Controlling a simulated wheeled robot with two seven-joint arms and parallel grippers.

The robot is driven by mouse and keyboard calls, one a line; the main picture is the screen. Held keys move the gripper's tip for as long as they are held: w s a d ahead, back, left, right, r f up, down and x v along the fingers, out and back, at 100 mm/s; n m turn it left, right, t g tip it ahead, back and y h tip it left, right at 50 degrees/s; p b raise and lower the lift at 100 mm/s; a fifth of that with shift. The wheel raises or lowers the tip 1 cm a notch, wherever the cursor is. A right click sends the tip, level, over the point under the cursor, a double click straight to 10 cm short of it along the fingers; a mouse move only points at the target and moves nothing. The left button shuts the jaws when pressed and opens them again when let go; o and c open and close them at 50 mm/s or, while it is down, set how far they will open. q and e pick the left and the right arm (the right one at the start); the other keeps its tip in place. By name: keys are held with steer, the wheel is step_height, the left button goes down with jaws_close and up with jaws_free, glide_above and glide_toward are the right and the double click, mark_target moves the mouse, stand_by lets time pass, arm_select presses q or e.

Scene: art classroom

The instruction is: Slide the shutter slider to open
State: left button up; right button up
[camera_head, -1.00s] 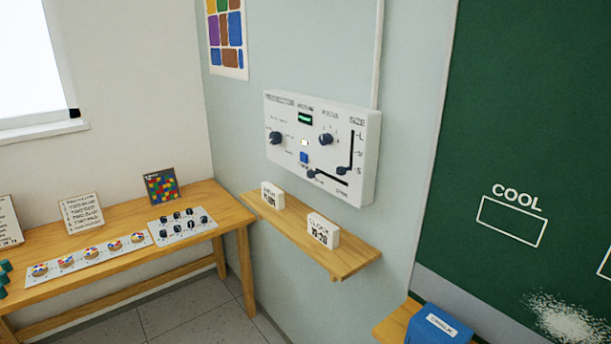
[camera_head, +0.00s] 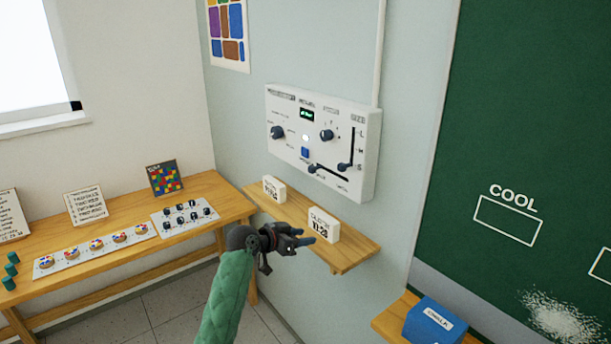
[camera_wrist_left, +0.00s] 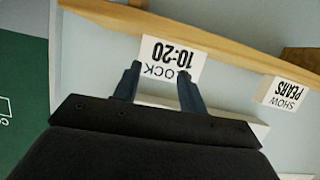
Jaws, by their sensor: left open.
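A white control panel (camera_head: 355,115) is fixed on the pale wall above a wooden shelf. The shutter slider (camera_head: 312,169) has a dark knob at the left end of a sloping slot along the panel's lower edge. My left gripper (camera_head: 308,240) is open and empty, below the panel and in front of the shelf. In the left wrist view, its two fingers (camera_wrist_left: 158,85) are apart, with the clock block (camera_wrist_left: 170,60) beyond them. I cannot tell from the view whether they touch it. My right gripper is not in view.
The shelf (camera_head: 352,258) carries the clock block (camera_head: 324,226) and another white block (camera_head: 274,189). A wooden table (camera_head: 205,187) with cards and dials stands at left. A chalkboard (camera_head: 540,100) and a blue box (camera_head: 434,323) are at right. The space before the panel is clear.

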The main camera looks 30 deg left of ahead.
mark_target(309, 170)
arm_select(q)
steer(key=w+a+r+t+h, duration=0.15)
steer(key=a+r, duration=0.25)
steer(key=r, duration=0.4)
steer(key=w+a+r+t, duration=0.2)
steer(key=w+a+r, duration=0.15)
steer(key=r, duration=0.35)
steer(key=p+x, duration=0.2)
steer(key=x, duration=0.1)
steer(key=p+x, duration=0.2)
steer(key=x, duration=0.1)
steer(key=shift+a+r, duration=0.1)
steer(key=shift+r, duration=0.15)
steer(key=shift+w+f, duration=0.15)
steer(key=shift+w, duration=0.3)
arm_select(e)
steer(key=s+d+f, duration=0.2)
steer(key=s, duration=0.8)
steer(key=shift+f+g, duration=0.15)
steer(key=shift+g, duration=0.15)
arm_select(q)
steer(key=shift+c, duration=0.2)
jaws_close()
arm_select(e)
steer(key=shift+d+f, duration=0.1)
